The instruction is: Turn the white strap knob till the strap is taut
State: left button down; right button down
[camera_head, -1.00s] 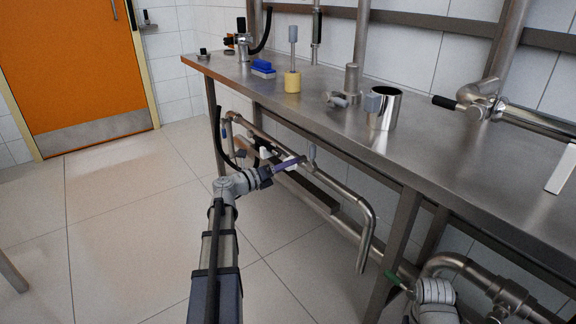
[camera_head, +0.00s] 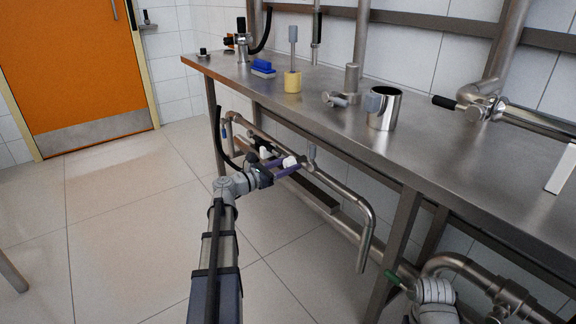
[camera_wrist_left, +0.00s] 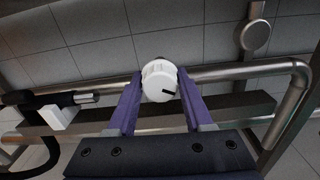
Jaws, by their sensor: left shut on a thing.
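The white strap knob (camera_wrist_left: 159,78) shows in the left wrist view as a round white cap with a dark mark on its face. My left gripper (camera_wrist_left: 159,84) is shut on it, with one purple finger on each side. In the head view my left gripper (camera_head: 287,166) reaches under the bench's front edge, and the white knob (camera_head: 290,161) shows at its fingertips. I cannot make out the strap or tell how taut it is. My right gripper is not in view.
A steel pipe (camera_wrist_left: 235,71) runs behind the knob, close to the fingers. The steel bench (camera_head: 330,125) is above, holding a steel cup (camera_head: 384,115), a yellow-based tool (camera_head: 292,82) and a blue brush (camera_head: 263,67).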

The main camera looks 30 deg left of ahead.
pick_arm(q)
jog(key=m, duration=1.4)
jog(key=shift+m, duration=0.3)
jog(key=m, duration=0.3)
jog(key=shift+m, duration=0.3)
jog(key=m, duration=0.3)
jog(key=shift+m, duration=0.4)
jog(key=m, duration=0.7)
jog(key=shift+s, duration=0.1)
jog(key=m, duration=0.3)
jog(key=shift+m, duration=0.4)
jog(key=m, duration=0.4)
jog(key=shift+m, duration=0.3)
jog(key=m, duration=0.4)
jog(key=shift+m, duration=2.5)
